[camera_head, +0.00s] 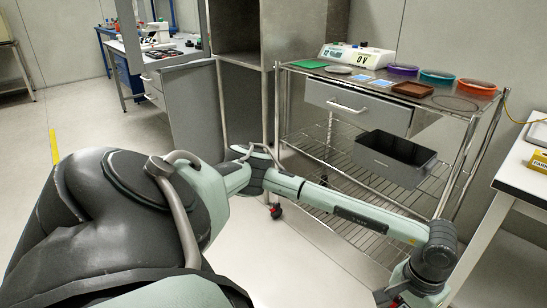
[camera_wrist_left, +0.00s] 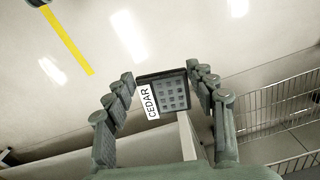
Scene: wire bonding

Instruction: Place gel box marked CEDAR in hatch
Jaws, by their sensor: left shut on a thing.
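The gel box (camera_wrist_left: 168,92) is a small dark box with a grid of square wells and a white label reading CEDAR. It shows in the left wrist view, between the two fingers of my left gripper (camera_wrist_left: 169,98), which is shut on it and holds it above the floor. The label faces the camera along the box's left side. In the head view I cannot make out the gel box. A tall grey steel cabinet with an open recess (camera_head: 238,40) stands behind the arm; I cannot tell whether this is the hatch. My right gripper is not in view.
A wire-shelf cart (camera_head: 470,135) stands right of the cabinet, with a power supply (camera_head: 356,56), coloured dishes and trays on top. A white bench (camera_head: 525,180) is at the right. The floor at left is clear.

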